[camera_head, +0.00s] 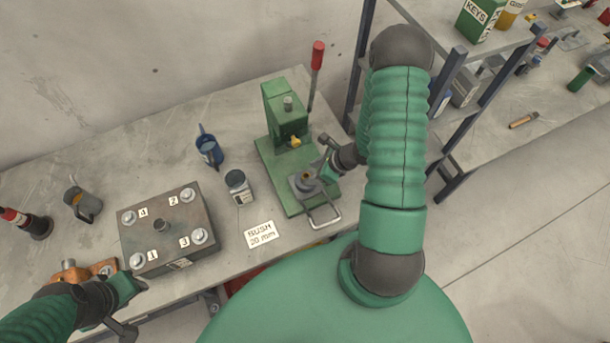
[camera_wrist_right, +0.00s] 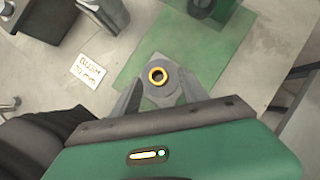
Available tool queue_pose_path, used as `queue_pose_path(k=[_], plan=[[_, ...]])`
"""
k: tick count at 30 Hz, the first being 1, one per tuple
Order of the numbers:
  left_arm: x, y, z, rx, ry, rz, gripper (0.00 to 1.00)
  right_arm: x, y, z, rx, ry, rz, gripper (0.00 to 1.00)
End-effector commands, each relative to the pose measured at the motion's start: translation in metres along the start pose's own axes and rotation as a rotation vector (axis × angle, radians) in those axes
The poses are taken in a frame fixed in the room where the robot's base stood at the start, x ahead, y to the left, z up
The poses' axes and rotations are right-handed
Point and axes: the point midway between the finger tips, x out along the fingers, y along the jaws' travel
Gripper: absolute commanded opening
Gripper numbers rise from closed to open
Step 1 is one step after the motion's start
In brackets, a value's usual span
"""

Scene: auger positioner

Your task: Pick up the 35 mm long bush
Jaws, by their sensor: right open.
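A short bush with a yellow rim and a dark hole (camera_wrist_right: 158,84) stands on a grey fixture on the green press base in the right wrist view. In the head view it is a small brownish spot (camera_head: 306,175) on the fixture. Its length cannot be read from the picture. My right gripper (camera_head: 322,171) is open beside the fixture; in its wrist view the two fingers (camera_wrist_right: 158,79) lie on either side of the bush, with visible gaps. My left gripper (camera_head: 133,296) is at the lower left, beside the bench's front edge; its jaws are unclear.
The green press (camera_head: 285,118) with a red-knobbed lever (camera_head: 317,58) stands behind the fixture.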

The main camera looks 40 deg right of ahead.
Motion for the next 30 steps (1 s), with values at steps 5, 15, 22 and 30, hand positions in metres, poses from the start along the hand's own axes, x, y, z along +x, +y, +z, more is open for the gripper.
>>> queue_pose_path(k=[5, 15, 22, 30], plan=[[-0.013, 0.000, -0.003, 0.000, 0.001, 0.000, 0.36, 0.024, 0.002, 0.001, -0.001, 0.001, 0.002, 0.52], [-0.012, 0.000, -0.003, 0.000, 0.000, 0.000, 0.36, 0.030, 0.002, 0.002, -0.002, 0.001, -0.001, 0.40], [-0.012, 0.000, -0.003, 0.000, 0.000, 0.000, 0.36, 0.030, 0.001, 0.000, 0.000, 0.000, 0.000, 0.10], [-0.012, 0.000, -0.003, 0.000, 0.000, 0.000, 0.36, 0.030, 0.000, 0.000, 0.000, 0.002, -0.001, 0.00]])
